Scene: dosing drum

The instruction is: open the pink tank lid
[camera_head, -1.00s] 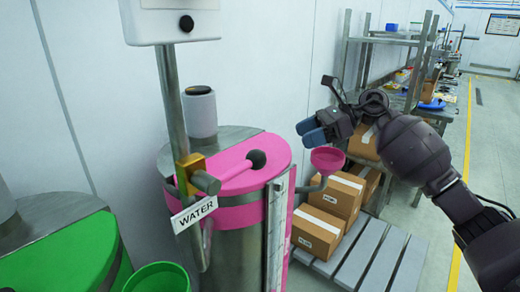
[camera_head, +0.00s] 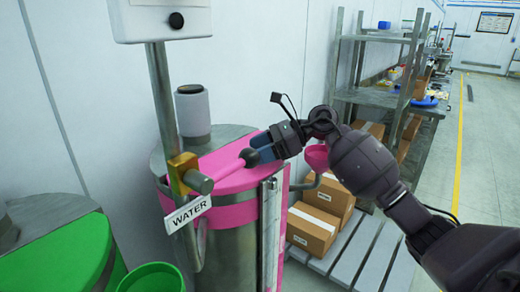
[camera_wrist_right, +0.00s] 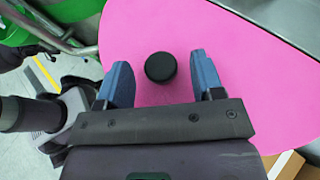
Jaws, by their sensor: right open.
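The pink tank lid (camera_head: 215,163) lies flat and shut on the steel tank (camera_head: 237,250) in the head view. Its dark ball-ended handle (camera_head: 249,156) sticks up toward the right side of the lid. My right gripper (camera_head: 262,150) is at the handle, coming in from the right. In the right wrist view, the black handle knob (camera_wrist_right: 160,67) stands between and just beyond the open blue fingers of the gripper (camera_wrist_right: 168,85), over the pink lid (camera_wrist_right: 240,60). The fingers do not touch it. My left gripper is not in view.
A green tank (camera_head: 65,255) and green bucket (camera_head: 153,278) stand at the left. A WATER sign (camera_head: 187,214) and valve (camera_head: 190,175) are in front of the lid. A pink funnel (camera_head: 317,157), boxes (camera_head: 313,228) and a pallet (camera_head: 350,255) are at the right.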

